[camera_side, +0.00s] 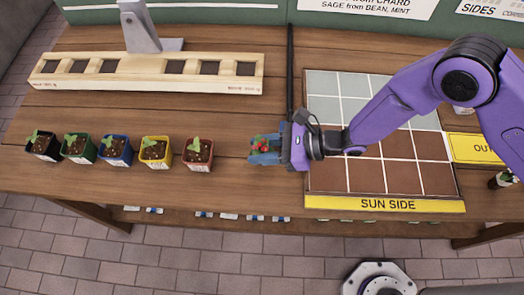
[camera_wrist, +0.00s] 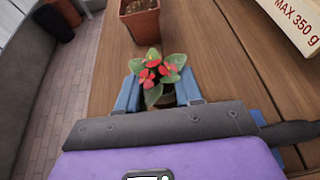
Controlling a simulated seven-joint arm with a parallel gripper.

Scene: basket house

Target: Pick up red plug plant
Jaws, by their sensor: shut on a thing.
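The red plug plant (camera_wrist: 155,75) has green leaves and red flowers. It sits between the two blue fingers of my gripper (camera_wrist: 158,95) in the wrist view, and the fingers are shut on it. In the side view the red plug plant (camera_side: 263,146) shows as small red and green spots between the fingers of my gripper (camera_side: 265,151), over the wooden table right of the row of pots. Its plug is mostly hidden by the fingers. I cannot tell whether it touches the table.
Pots with seedlings stand left: red (camera_side: 198,154), yellow (camera_side: 155,151), blue (camera_side: 115,150), green and black. The red pot (camera_wrist: 140,20) is just ahead in the wrist view. A wooden rack (camera_side: 147,72) with square holes lies behind. A tiled bed (camera_side: 383,175) marked SUN SIDE is right.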

